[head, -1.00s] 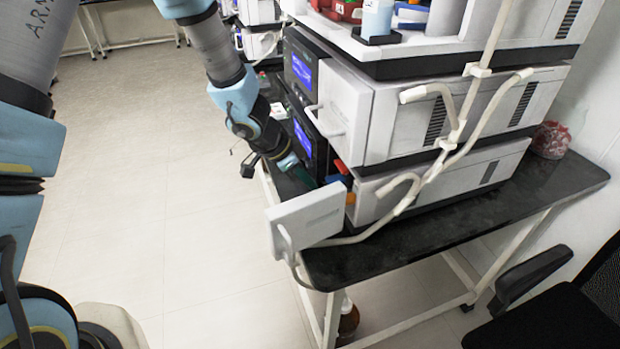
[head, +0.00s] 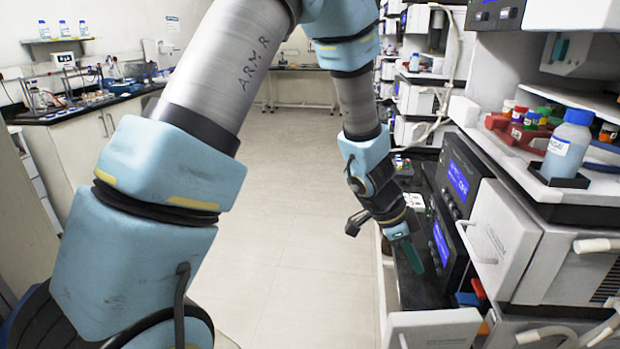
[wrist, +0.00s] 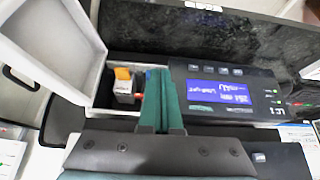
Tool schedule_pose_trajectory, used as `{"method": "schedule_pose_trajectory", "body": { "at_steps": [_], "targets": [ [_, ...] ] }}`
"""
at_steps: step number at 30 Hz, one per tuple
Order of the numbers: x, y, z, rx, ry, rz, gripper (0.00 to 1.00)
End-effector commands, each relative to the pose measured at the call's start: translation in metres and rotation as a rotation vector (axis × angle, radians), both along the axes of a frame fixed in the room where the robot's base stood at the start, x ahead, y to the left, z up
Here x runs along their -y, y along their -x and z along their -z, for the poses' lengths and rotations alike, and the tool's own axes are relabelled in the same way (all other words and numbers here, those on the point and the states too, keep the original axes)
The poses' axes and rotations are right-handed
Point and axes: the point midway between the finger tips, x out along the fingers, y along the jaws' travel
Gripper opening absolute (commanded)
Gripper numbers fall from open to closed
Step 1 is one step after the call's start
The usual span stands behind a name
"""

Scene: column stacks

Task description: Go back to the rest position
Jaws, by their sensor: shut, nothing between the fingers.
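My gripper (head: 413,256) is in front of the lower instrument module of the stack (head: 442,245), with its green fingers pointing down. In the wrist view my gripper (wrist: 162,75) has its two green fingers together with nothing between them. The fingers lie between an open compartment (wrist: 100,92) and the blue-lit panel (wrist: 222,92). Inside the compartment is a small item with an orange top (wrist: 123,75). The compartment's white door (wrist: 45,50) stands open; it also shows in the head view (head: 435,328).
A blue-capped bottle (head: 566,145) and a red rack (head: 515,132) of small capped vials stand on top of the stack at right. The dark bench top (head: 415,290) lies under the gripper. The floor (head: 290,240) to the left is clear. A side bench with glassware (head: 85,108) is at far left.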

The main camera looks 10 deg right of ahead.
Motion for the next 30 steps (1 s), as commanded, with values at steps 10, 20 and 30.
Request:
{"method": "schedule_pose_trajectory", "body": {
  "at_steps": [10, 20, 30],
  "targets": [
    [-0.092, -0.124, -0.044, 0.156, -0.032, -0.547, 0.00],
    [-0.309, -0.157, -0.086, 0.112, -0.270, -1.345, 0.00],
    [-0.391, -0.083, -0.100, -0.204, -0.381, -1.780, 0.00]
  ]
}}
